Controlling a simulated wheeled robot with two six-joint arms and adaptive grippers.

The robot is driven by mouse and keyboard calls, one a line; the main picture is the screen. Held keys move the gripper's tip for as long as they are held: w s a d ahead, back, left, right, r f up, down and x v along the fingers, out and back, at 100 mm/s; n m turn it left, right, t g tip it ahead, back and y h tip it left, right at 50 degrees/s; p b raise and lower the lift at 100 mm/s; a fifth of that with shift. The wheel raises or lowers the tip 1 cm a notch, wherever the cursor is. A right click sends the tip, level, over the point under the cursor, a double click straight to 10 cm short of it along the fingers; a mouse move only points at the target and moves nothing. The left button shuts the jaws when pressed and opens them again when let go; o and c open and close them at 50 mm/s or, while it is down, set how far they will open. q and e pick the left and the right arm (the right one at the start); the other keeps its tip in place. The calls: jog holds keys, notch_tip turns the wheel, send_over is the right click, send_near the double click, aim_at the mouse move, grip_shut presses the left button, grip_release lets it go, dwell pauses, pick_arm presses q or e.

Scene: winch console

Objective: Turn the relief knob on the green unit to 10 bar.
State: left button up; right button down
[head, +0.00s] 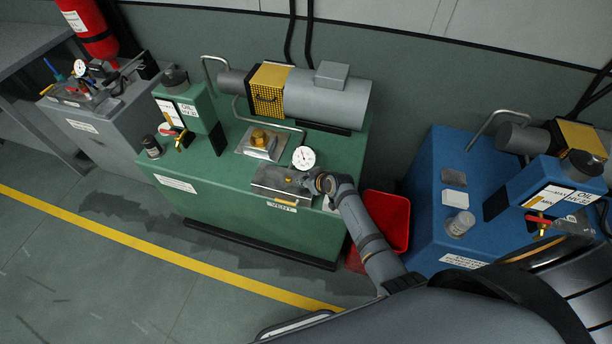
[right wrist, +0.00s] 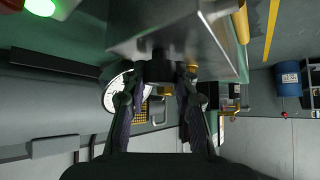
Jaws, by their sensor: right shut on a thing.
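The green unit (head: 250,222) stands in the middle of the head view. On its top front right is a grey metal block (head: 272,183) with a VENT label below it. A white round gauge (head: 303,158) rises behind the block; its needle is too small to read. My right gripper (head: 308,183) is at the right end of the block. In the right wrist view, my right gripper (right wrist: 160,76) is shut on a dark relief knob (right wrist: 160,69) that sticks out of the block. The fingers partly hide the knob, and no scale shows. The gauge's face (right wrist: 113,92) is partly behind a finger. My left gripper is not in view.
A motor (head: 325,98) with a yellow guard stands at the unit's back. A red bin (head: 388,220) is on the floor to its right, beside my arm. A blue unit (head: 430,190) stands farther right, a grey unit (head: 105,130) at left. Floor in front is clear.

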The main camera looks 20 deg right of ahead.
jog(key=c, duration=1)
grip_release()
jog(key=v, duration=1.2)
